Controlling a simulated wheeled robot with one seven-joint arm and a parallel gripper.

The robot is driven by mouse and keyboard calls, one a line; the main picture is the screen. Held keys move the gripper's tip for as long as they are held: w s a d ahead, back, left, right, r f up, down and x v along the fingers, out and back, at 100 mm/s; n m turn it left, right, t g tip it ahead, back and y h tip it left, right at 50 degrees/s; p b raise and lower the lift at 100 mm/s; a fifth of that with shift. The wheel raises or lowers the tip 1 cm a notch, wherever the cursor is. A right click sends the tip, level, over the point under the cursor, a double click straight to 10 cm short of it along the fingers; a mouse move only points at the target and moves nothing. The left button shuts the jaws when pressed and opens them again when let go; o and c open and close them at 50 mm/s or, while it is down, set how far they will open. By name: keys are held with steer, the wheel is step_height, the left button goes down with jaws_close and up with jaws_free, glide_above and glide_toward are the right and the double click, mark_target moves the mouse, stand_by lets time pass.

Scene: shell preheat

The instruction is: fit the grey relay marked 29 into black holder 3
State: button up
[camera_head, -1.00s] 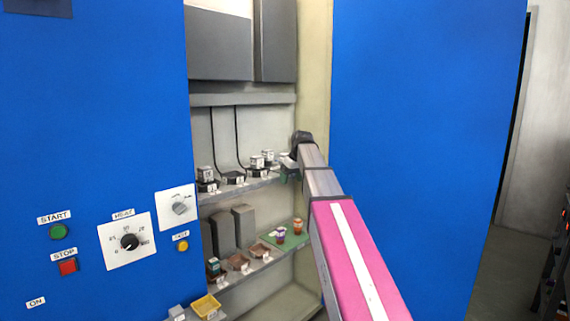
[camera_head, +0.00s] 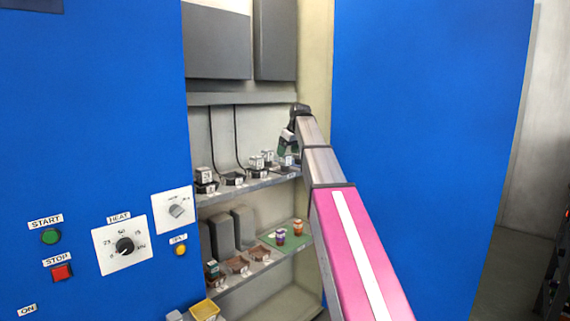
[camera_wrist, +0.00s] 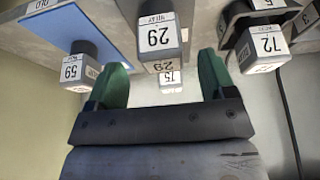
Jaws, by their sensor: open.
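The grey relay marked 29 (camera_wrist: 158,38) is upright in the middle of the wrist view, ahead of and between my fingers, apart from them. My gripper (camera_wrist: 163,84) has green fingertips spread open and nothing held. In the head view my gripper (camera_head: 288,147) hangs over the right end of the upper shelf, close above the grey relays. An empty black holder (camera_head: 233,179) stands on that shelf to the left; its number is too small to read. What is under relay 29 is hidden.
Neighbouring relays are marked 59 (camera_wrist: 78,66), by a blue mat (camera_wrist: 85,25), and 72 (camera_wrist: 262,45), on a black base. One marked 75 (camera_wrist: 170,80) shows below. The lower shelf (camera_head: 240,275) has brown holders and a green mat (camera_head: 270,241). A blue panel (camera_head: 420,130) flanks my arm.

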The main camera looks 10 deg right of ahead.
mark_target(285, 160)
steer(key=x, duration=0.5)
steer(key=shift+s+f, duration=0.1)
steer(key=shift+f, duration=0.25)
steer(key=shift+c, duration=0.3)
steer(key=c, duration=1.1)
steer(key=shift+o, duration=0.2)
steer(key=shift+r, duration=0.1)
